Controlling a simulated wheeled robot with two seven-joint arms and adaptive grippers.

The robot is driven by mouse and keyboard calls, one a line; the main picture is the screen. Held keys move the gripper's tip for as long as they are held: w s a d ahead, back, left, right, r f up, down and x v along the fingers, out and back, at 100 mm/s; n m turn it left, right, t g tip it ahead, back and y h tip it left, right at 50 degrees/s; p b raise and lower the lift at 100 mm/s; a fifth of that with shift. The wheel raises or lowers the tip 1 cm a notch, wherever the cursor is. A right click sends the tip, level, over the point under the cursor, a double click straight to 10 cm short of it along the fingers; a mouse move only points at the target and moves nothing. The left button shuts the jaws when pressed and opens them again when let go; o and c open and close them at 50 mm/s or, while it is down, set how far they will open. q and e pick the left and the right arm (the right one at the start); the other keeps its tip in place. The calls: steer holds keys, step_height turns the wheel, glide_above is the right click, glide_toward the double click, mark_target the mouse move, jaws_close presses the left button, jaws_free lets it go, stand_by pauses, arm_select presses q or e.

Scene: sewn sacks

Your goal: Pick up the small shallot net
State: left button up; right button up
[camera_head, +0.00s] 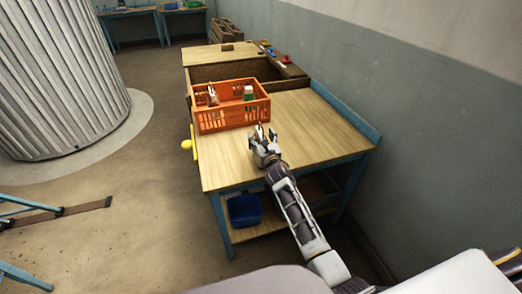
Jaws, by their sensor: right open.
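My right gripper (264,140) reaches over the wooden table (225,163) from the near side, just in front of the orange crate (233,119). Its fingers are open. A small brownish patch shows at the fingertips, too small to tell whether it is the shallot net or part of the gripper. Inside the crate stand a small brown and pale item (212,96) and a white and green item (248,93). I cannot tell whether either is the shallot net. The crate's front wall hides its floor. My left gripper is not in view.
A dark recessed bin (205,74) lies behind the crate, with small coloured items (268,50) along the right edge. A blue box (244,210) sits on the lower shelf. The tabletop left of my gripper is clear. A grey wall stands at the right.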

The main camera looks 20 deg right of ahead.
steer(key=shift+w, duration=0.1)
stand_by(0.4)
jaws_close()
steer(key=shift+r, duration=0.1)
